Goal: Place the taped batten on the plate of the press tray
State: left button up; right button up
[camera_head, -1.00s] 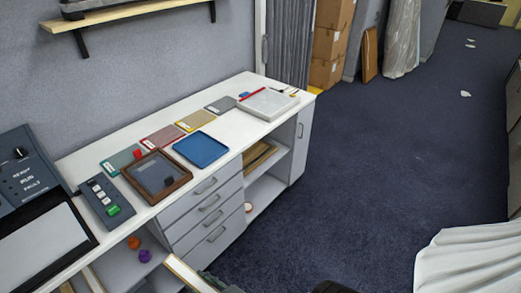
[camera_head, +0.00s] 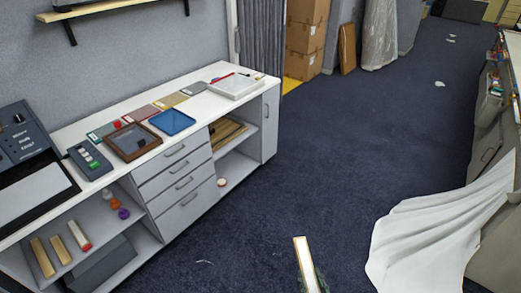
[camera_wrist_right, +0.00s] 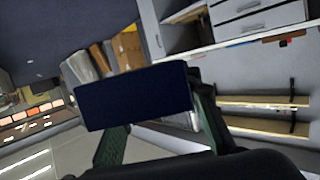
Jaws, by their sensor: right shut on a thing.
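A batten (camera_head: 304,262) with a pale face and wooden edges stands out at the bottom middle of the head view. My right gripper (camera_head: 311,281), green-fingered, is shut on it, over the floor and clear of the counter. In the right wrist view a dark blue face (camera_wrist_right: 135,96) of the held piece sits between the fingers (camera_wrist_right: 160,125) and hides much behind it. A black-framed tray with a pale plate (camera_head: 30,193), apparently the press tray, lies at the counter's left end below the control panel (camera_head: 24,133). The plate looks bare. My left gripper is out of view.
The long white counter (camera_head: 207,103) carries a brown-framed tray (camera_head: 133,141), a blue tray (camera_head: 171,121) and a button box (camera_head: 90,160). Several pale bars, one red-marked (camera_head: 79,235), lie on its lower shelf. White cloth (camera_head: 440,230) drapes at right. Blue floor between is open.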

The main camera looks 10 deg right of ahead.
aim_at(28, 194)
jog(key=z, duration=0.6)
jog(key=i, duration=0.85)
jog(key=z, duration=0.25)
jog(key=i, duration=1.4)
jog(key=u, duration=1)
jog(key=i, duration=0.8)
jog(key=u, duration=0.9)
